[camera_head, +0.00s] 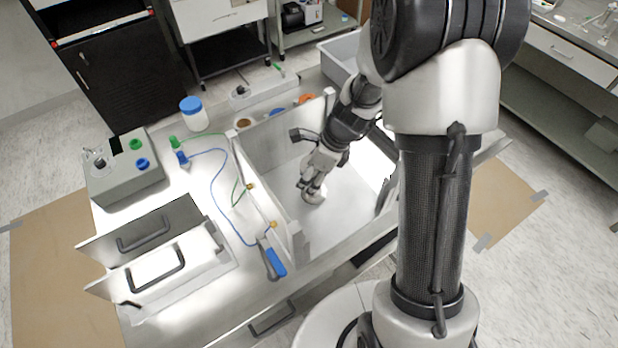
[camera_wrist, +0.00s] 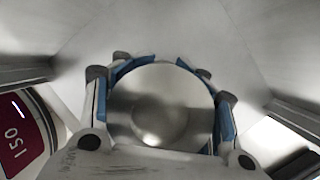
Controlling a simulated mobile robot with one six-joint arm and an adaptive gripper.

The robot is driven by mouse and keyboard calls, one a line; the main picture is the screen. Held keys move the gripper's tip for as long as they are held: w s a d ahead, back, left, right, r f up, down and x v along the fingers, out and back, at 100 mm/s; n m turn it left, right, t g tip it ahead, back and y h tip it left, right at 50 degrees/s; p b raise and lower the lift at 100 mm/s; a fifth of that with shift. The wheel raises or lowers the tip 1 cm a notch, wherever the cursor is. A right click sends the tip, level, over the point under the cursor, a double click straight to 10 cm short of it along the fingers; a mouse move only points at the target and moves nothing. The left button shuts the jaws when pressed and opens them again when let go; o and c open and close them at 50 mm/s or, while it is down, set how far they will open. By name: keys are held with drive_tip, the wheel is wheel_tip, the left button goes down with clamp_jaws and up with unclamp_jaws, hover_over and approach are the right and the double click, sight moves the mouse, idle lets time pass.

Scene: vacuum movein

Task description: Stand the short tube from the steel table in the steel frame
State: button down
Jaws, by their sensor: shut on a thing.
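My gripper (camera_head: 312,186) reaches down into the open-topped, pale-walled box on the bench. In the wrist view my gripper (camera_wrist: 160,75) has its blue-padded fingers closed around a round, shiny grey thing (camera_wrist: 150,120), seen end-on. In the head view only a small pale rounded part shows under the fingers, close to the box floor. I cannot tell from its end whether this is the short tube, nor whether it touches the floor. I cannot make out the steel frame for certain in either view.
The box's left wall (camera_head: 262,205) stands close to my gripper, with blue and green cables beside it. A grey device (camera_head: 125,165), a blue-lidded jar (camera_head: 194,114) and handled panels (camera_head: 150,250) stand to the left. A dark red "150" marking (camera_wrist: 20,130) shows in the wrist view.

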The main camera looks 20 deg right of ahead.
drive_tip(key=c, duration=0.6)
unclamp_jaws()
drive_tip(key=shift+f, duration=0.1)
drive_tip(key=shift+c, duration=0.2)
